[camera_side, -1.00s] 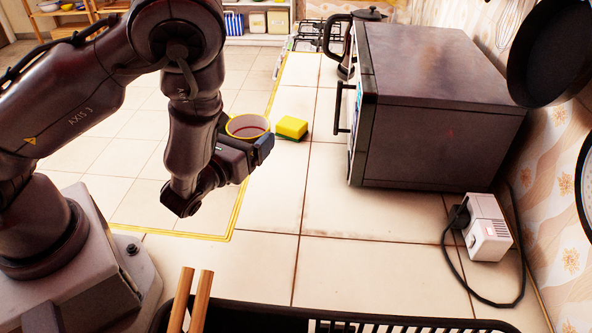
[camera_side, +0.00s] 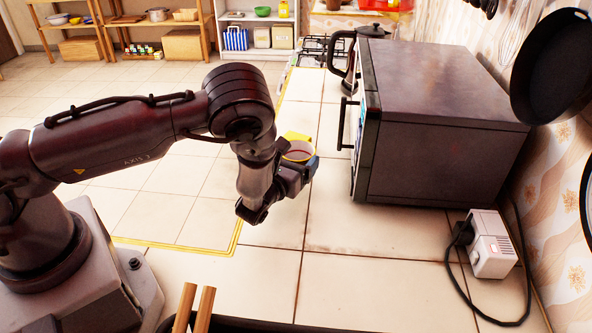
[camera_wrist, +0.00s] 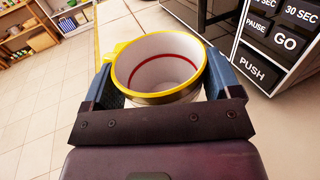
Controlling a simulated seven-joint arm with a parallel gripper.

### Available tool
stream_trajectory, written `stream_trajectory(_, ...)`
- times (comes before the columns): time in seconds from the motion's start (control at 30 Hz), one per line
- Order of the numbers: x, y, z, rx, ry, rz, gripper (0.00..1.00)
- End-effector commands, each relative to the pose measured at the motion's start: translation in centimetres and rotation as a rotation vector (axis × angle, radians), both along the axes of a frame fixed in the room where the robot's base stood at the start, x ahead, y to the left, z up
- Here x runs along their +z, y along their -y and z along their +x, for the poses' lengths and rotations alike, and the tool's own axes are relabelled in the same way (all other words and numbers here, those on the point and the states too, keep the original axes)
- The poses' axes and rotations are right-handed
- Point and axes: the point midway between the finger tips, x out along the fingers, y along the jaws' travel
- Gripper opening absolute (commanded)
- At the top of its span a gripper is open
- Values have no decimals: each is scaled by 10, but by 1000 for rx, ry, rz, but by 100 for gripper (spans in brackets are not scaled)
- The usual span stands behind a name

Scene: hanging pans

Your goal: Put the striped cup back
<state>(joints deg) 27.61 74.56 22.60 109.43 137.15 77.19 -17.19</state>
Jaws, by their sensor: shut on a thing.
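The striped cup (camera_side: 298,151) is white inside with a yellow rim and a red band. In the wrist view the cup (camera_wrist: 160,68) sits upright between the two blue-grey fingers, with a yellow handle at its left. My gripper (camera_side: 299,170) is shut on it, in front of the microwave's left side. In the side view the gripper and arm hide the lower part of the cup. I cannot tell how far it is above the counter.
The microwave (camera_side: 440,130) stands right of the cup; its handle (camera_side: 343,124) sticks out towards it. A kettle (camera_side: 371,50) stands behind the microwave, and a corded white device (camera_side: 491,245) in front. Pans hang at right.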

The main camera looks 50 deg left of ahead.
Motion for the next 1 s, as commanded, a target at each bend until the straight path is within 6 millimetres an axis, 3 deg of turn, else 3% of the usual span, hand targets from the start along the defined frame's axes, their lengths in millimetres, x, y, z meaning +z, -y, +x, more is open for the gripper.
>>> stream_trajectory(0.23,-32,-1,4,0,1,1,55)
stream_trajectory(0.67,-38,0,4,-1,1,0,55)
stream_trajectory(0.7,-38,0,4,0,0,0,93)
stream_trajectory(0.73,-38,0,4,0,0,0,100)
stream_trajectory(1.0,-36,0,4,0,0,-1,100)
